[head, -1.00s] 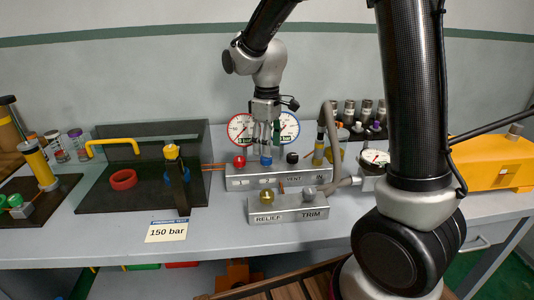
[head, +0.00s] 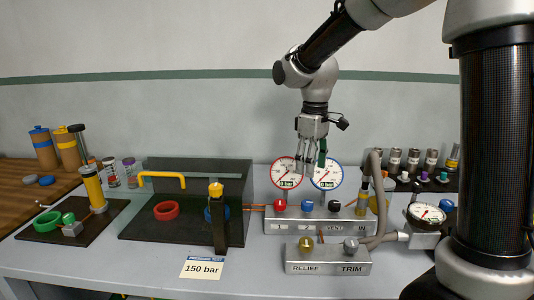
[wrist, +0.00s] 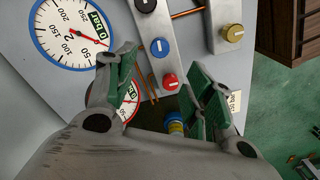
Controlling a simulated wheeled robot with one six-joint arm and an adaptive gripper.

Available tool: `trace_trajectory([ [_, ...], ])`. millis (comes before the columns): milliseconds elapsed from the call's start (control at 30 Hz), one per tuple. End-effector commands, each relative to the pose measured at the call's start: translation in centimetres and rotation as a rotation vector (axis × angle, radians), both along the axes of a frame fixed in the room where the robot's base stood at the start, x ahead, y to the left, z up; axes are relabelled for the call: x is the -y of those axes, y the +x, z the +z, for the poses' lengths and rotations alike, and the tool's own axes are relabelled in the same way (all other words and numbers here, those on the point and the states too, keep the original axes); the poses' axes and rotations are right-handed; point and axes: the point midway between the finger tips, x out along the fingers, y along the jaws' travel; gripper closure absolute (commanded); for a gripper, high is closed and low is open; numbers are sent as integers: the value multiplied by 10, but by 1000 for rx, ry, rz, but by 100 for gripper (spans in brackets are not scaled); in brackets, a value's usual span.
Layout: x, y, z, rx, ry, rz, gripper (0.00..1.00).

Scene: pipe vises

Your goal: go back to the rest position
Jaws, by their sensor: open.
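My gripper (head: 312,157) hangs open and empty above the valve manifold (head: 350,223), in front of the two dial gauges. Its green-padded fingers also show spread apart in the wrist view (wrist: 165,95). The red-rimmed gauge (head: 286,174) and the blue-rimmed gauge (head: 327,174) both read 0 bar. Below the fingers are a red knob (head: 280,205), a blue knob (head: 307,206) and a black knob (head: 334,206). The fingers touch none of the knobs. My arm reaches in from the upper right.
A RELIEF/TRIM block (head: 328,259) stands in front of the manifold. A small gauge (head: 426,214) with a hose is at right. A dark stand with a yellow handle (head: 162,180) and a 150 bar card (head: 202,269) are at left. The air above the bench at left is clear.

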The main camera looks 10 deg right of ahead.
Motion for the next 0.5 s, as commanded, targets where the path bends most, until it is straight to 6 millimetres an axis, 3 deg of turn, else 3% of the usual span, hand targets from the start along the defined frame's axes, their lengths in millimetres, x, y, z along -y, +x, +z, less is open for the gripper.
trace_trajectory([
  [67, 1, -4, -5, -7, -3, -68, 47],
  [133, 9, -26, -18, -37, -15, -157, 47],
  [500, 93, -151, 16, 101, 54, -568, 47],
])
